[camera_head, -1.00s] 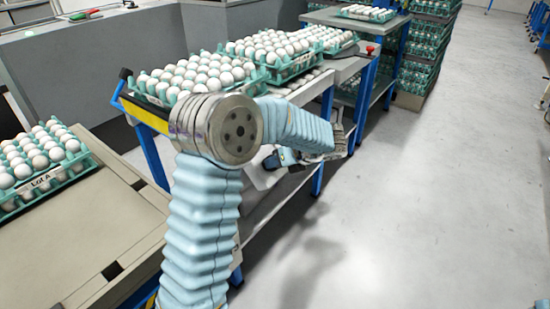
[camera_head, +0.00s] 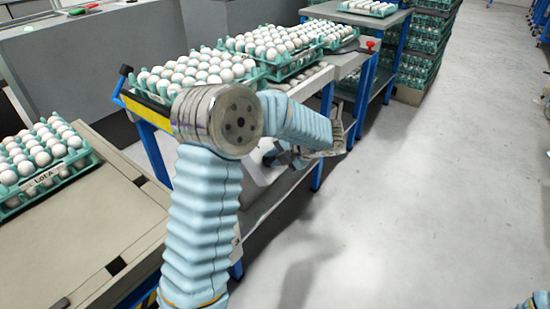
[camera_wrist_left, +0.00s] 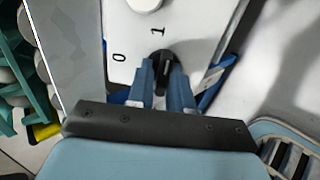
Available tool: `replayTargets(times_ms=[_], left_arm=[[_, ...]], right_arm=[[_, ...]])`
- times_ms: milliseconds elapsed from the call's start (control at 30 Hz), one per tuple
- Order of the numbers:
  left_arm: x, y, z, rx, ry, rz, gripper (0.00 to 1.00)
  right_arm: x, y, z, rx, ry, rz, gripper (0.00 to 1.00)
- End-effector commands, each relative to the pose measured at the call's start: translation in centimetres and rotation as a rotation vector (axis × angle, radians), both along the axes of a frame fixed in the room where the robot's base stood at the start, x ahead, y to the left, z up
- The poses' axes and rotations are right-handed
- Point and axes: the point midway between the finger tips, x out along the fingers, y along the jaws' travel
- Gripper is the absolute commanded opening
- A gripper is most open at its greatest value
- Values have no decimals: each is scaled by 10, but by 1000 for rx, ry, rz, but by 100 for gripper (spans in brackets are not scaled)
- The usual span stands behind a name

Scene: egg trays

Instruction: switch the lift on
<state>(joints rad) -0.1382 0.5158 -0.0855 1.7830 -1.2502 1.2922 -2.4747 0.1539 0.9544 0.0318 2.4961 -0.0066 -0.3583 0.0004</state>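In the left wrist view a black rotary switch (camera_wrist_left: 163,64) sits on a pale panel (camera_wrist_left: 190,22) marked 0 and 1. Its handle points roughly toward the 1; the 0 is to its left. My left gripper (camera_wrist_left: 163,76) has one blue finger on each side of the handle, close against it, and appears shut on it. In the head view the left gripper (camera_head: 285,157) is low beside the blue-framed egg bench (camera_head: 150,108), partly hidden by my arm; the switch cannot be made out there.
Teal egg trays (camera_head: 262,74) full of white eggs stand on the bench. Another tray, Lot A (camera_head: 45,182), is on the beige table (camera_head: 85,225) at left. Stacked trays (camera_head: 425,45) stand at the back. The grey floor (camera_head: 430,200) at right is mostly clear.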

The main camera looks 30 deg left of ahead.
Motion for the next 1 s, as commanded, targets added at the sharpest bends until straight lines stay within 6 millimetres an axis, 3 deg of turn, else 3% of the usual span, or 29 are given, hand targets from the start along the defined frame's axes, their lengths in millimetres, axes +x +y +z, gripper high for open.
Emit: replayTargets(times_ms=[33,467,567,1000], left_arm=[[-4,3,-10,-4,18,9,37],[-5,1,-10,-7,18,11,34],[-5,-7,-2,-6,16,10,43],[-6,-63,52,-5,5,4,43]], right_arm=[[0,0,-2,0,0,0,43],[0,0,-2,0,0,0,43],[0,0,-2,0,0,0,43],[0,0,-1,0,0,0,43]])
